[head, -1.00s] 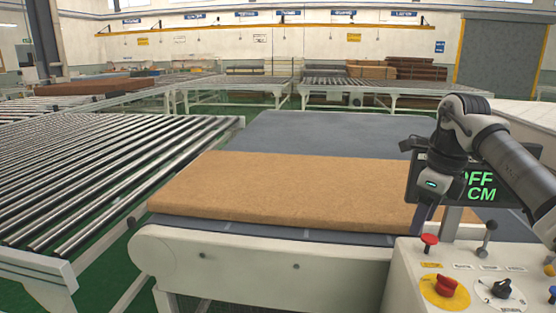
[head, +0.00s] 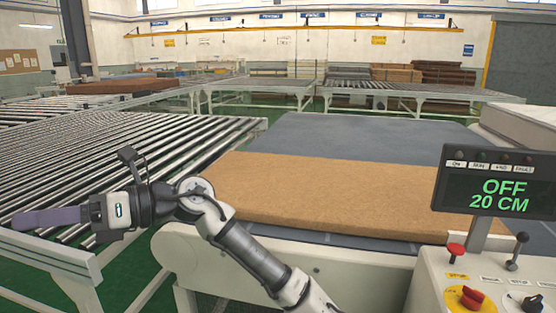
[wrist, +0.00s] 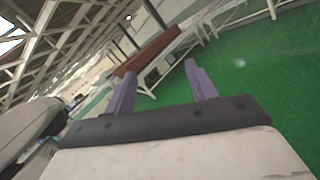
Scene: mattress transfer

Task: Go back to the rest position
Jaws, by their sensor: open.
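My gripper (head: 48,217) is at the left of the head view, pointing left, in front of the near end of the roller conveyor. In the wrist view its two purple fingers (wrist: 160,85) stand apart with nothing between them. My arm reaches in from the bottom of the head view and bends left. A tan mattress slab (head: 345,195) lies flat on the grey belt table (head: 370,135), apart from my gripper.
A control panel (head: 430,285) with red and black knobs stands at the right. Its display (head: 498,187) reads "OFF 20 CM". The roller conveyor (head: 100,160) is empty. Green floor (wrist: 250,75) shows in the wrist view, with a brown slab (wrist: 150,52) on a frame beyond the fingers.

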